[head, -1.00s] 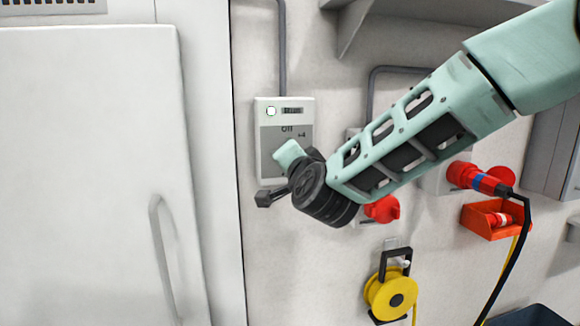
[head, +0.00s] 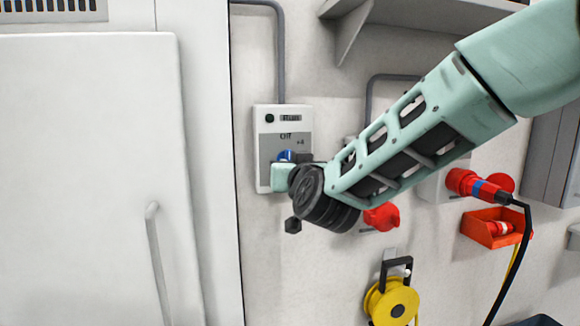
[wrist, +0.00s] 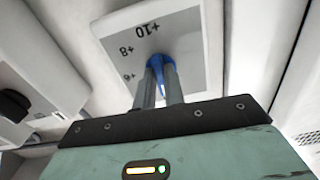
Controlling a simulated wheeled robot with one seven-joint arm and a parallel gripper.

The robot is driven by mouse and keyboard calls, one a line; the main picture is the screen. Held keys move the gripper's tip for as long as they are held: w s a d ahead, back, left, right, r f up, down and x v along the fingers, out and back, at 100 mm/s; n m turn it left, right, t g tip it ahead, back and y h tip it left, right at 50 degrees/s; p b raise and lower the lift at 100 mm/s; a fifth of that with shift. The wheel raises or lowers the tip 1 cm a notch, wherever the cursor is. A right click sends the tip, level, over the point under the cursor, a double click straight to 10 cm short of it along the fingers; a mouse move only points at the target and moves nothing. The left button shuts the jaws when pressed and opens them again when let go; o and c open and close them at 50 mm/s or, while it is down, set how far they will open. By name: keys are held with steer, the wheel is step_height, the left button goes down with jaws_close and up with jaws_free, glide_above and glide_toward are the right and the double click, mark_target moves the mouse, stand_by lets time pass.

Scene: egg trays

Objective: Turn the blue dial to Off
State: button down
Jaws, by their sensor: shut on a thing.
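The control box (head: 264,178) is a white unit with a grey face on the wall, with a small display at its top. The blue dial (head: 285,155) shows partly above my gripper (head: 290,163) in the head view. In the wrist view the blue dial (wrist: 158,64) sits between the two grey fingers of my gripper (wrist: 160,76), which are shut on it. Markings +10, +8 and +6 show upside down on the grey face beside it. My wrist hides part of the box's lower right, and I cannot read the dial's pointer.
A tall white door with a handle (head: 154,240) stands at left. Red sockets (head: 381,217), a plug with a black cable (head: 478,184), an orange bin (head: 489,238) and a yellow reel (head: 391,302) are on the wall at right. A shelf bracket (head: 351,30) is above.

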steer(key=shift+f+n, duration=0.2)
steer(key=shift+n, duration=0.3)
steer(key=c, duration=1.5)
jaws_free()
steer(key=shift+r, duration=0.1)
steer(key=b+v, duration=0.4)
steer(key=v, duration=1.3)
steer(key=shift+s+r, duration=0.1)
steer(key=shift+s, duration=0.15)
steer(key=s+f+n+g+y, duration=0.1)
steer(key=s+f+n+g, duration=0.1)
steer(key=s+f+g, duration=0.45)
steer(key=s+f+n+g+y, duration=0.1)
steer(key=s+f+n+g, duration=0.2)
steer(key=f, duration=0.6)
steer(key=s+d+f+g+h, duration=0.2)
steer(key=s+d, duration=0.1)
steer(key=s, duration=0.1)
steer(key=s+d+f+g+h, duration=0.2)
steer(key=s+d+f+g, duration=0.1)
steer(key=s+d, duration=0.1)
steer(key=s+d+f+g+h, duration=0.2)
steer(key=s+d+g, duration=0.1)
steer(key=s+d, duration=0.1)
steer(key=shift+s+d+f+m, duration=0.2)
steer(key=shift+d+f+m, duration=0.05)
steer(key=shift+f+m, duration=0.15)
